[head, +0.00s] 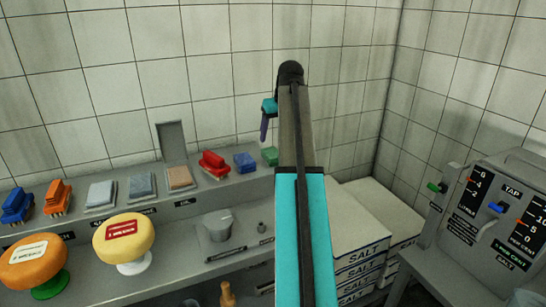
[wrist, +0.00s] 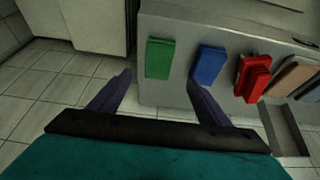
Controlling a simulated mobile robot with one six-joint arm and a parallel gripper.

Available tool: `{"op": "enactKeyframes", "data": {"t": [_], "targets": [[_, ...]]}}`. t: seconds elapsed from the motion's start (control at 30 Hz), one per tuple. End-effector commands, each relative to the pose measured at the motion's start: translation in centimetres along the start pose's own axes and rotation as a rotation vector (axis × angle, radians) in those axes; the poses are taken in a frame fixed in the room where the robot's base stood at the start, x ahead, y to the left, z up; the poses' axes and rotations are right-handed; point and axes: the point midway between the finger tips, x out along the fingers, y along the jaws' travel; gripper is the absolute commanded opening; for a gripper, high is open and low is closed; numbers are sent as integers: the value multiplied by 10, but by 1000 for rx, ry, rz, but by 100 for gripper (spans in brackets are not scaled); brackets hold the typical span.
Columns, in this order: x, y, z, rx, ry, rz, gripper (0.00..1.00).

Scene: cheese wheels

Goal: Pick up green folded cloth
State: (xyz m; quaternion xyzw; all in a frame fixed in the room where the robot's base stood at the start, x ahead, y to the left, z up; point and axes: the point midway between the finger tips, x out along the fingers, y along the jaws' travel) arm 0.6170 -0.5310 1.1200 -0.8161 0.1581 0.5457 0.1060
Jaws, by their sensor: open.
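The green folded cloth (head: 270,156) lies on the back ledge in the head view, just left of my arm, which may cover part of it. In the wrist view the green cloth (wrist: 160,57) lies near the shelf's end, ahead of my gripper (wrist: 159,79). My gripper is open and empty, its two purple fingers spread with the cloth appearing between and beyond their tips. In the head view my gripper (head: 264,128) hangs above the ledge near the cloth, apart from it.
A blue folded cloth (head: 245,161) lies next to the green one, then a red brush (head: 214,164) and tan and grey pads further left. Cheese wheels (head: 124,240) stand at front left. White salt boxes (head: 352,222) are stacked right of my arm. A tiled wall stands behind.

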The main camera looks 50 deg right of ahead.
Motion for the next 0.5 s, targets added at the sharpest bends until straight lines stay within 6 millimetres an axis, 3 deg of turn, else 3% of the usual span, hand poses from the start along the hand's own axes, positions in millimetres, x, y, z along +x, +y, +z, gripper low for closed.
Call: {"op": "enactKeyframes", "data": {"t": [0.3, 0.5], "targets": [[38, 1, 0, 0, -1, 0, 70], [47, 1, 0, 1, 1, 1, 70]]}}
